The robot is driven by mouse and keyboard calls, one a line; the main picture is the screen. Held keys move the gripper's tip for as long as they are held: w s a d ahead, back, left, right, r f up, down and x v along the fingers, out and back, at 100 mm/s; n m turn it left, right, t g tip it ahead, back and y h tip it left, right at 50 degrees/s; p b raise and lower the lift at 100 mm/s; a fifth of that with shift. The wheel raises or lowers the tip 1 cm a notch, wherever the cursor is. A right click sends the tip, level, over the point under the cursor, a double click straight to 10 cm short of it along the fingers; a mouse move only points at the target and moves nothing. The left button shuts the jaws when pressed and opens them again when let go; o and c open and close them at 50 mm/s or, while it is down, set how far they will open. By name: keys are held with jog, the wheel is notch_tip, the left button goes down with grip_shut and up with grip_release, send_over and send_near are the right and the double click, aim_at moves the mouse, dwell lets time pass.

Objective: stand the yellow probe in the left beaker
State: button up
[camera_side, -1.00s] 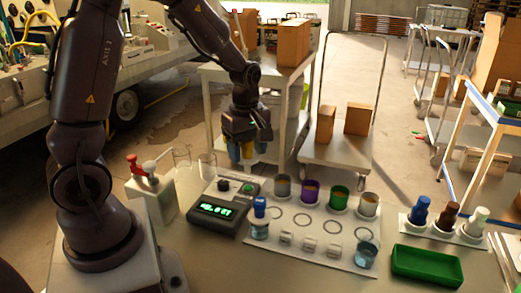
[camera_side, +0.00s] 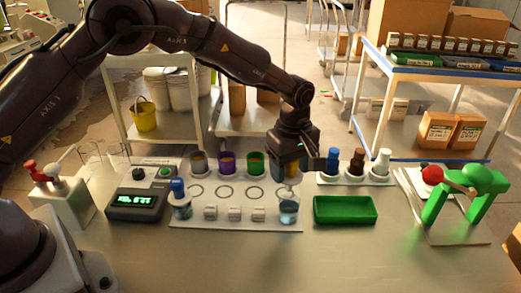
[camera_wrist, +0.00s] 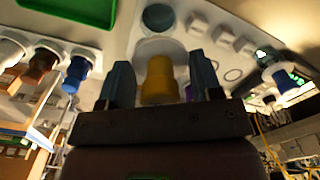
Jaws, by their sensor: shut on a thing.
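My gripper (camera_side: 289,168) is shut on the yellow probe (camera_wrist: 157,80), whose yellow handle shows between the two fingers in the wrist view. In the side view the gripper points down just above and behind the right beaker (camera_side: 288,212), which holds bluish liquid. That beaker also shows beyond the probe in the wrist view (camera_wrist: 158,18). I cannot tell whether the probe's lower end is inside it. The left beaker (camera_side: 181,211), also with bluish liquid, stands at the left end of the white board with a blue-capped probe (camera_side: 178,188) in it.
Coloured cups (camera_side: 227,163) line the back of the white board (camera_side: 235,224); white blocks (camera_side: 210,213) sit at its front. A meter (camera_side: 136,204) stands left. A green tray (camera_side: 345,210), capped bottles (camera_side: 356,163) and a green press (camera_side: 468,192) stand right. The front table is clear.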

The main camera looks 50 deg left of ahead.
jog(key=shift+d+f, duration=0.2)
jog(key=shift+f, duration=2.75)
jog(key=shift+f, duration=0.55)
jog(key=o, duration=0.7)
jog(key=shift+c, duration=0.2)
jog(key=shift+r, duration=5.45)
notch_tip(320, 180, up, 9)
send_over(291, 189)
jog(key=shift+w+a, duration=0.1)
jog(key=shift+a, duration=0.05)
